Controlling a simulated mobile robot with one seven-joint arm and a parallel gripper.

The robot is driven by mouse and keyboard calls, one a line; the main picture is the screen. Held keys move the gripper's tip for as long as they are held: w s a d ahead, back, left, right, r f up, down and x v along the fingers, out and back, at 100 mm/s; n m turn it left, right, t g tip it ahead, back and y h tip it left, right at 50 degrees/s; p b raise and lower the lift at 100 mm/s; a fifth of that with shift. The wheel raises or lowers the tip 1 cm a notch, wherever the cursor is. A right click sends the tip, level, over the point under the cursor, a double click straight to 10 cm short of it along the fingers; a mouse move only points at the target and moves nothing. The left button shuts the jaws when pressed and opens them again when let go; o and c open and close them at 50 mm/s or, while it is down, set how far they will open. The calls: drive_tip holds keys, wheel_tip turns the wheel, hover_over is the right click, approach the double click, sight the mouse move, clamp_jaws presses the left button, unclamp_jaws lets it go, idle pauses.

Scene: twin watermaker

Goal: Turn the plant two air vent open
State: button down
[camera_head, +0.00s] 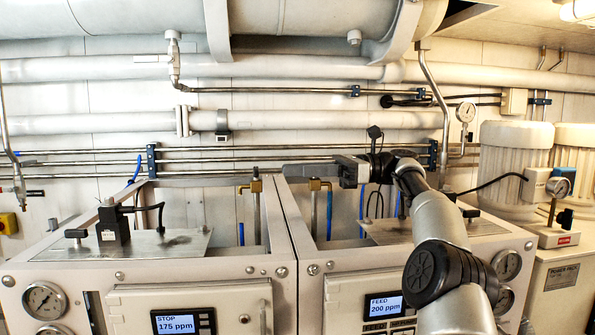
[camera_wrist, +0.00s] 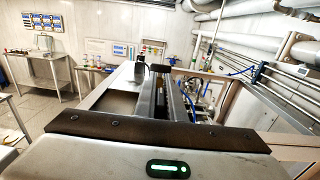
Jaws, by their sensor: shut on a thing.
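A brass air vent fitting (camera_head: 315,184) stands on a vertical pipe behind the right-hand cabinet, whose display reads FEED 200 ppm. My gripper (camera_head: 298,171) reaches in from the right, its long grey fingers lying level across the top of this fitting. The fingers are shut on the vent, but they hide its top and the exact grip. In the wrist view the fingers (camera_wrist: 168,95) point away from the camera, close together, and the vent cannot be made out. A similar brass fitting (camera_head: 256,186) stands to the left, apart from the fingertips.
The left cabinet's display (camera_head: 183,322) reads STOP 175 ppm. The cabinet frames (camera_head: 285,215) run close below the fingers. Steel pipes (camera_head: 220,160) cross the wall behind. White pump housings (camera_head: 515,165) stand at the right. The wrist view shows a side table (camera_wrist: 45,72).

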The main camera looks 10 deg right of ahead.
drive_tip(key=c, duration=1.8)
unclamp_jaws()
drive_tip(key=shift+c, duration=0.2)
drive_tip(key=shift+r+m+t, duration=0.1)
drive_tip(key=shift+m+t, duration=0.3)
drive_tip(key=shift+t, duration=0.3)
